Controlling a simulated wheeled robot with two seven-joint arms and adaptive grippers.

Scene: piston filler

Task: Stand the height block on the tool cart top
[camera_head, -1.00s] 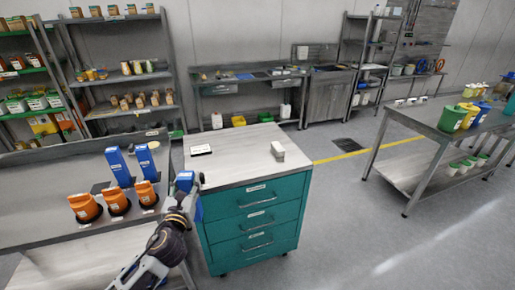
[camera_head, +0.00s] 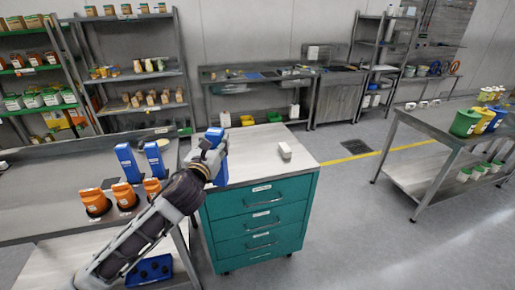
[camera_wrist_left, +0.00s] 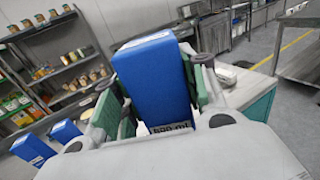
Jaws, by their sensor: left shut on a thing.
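The blue height block (camera_wrist_left: 155,80), labelled 500 ml, is held upright or nearly so between the green-padded fingers of my left gripper (camera_wrist_left: 158,95). In the head view the block (camera_head: 214,136) shows at the end of my left arm, at the left side of the tool cart. The teal tool cart (camera_head: 262,215) has drawers and a pale top (camera_head: 245,160). The block overlaps the top's left part in the picture; I cannot tell its height above it. The cart also shows in the wrist view (camera_wrist_left: 258,100). My right gripper is out of view.
A small pale block (camera_head: 284,150) stands on the cart top's right half. Two other blue blocks (camera_head: 127,160) (camera_head: 156,159) and several orange containers (camera_head: 96,202) stand on the left bench (camera_head: 50,210). The cart top's middle is clear. A blue bin (camera_head: 149,271) sits low beneath.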

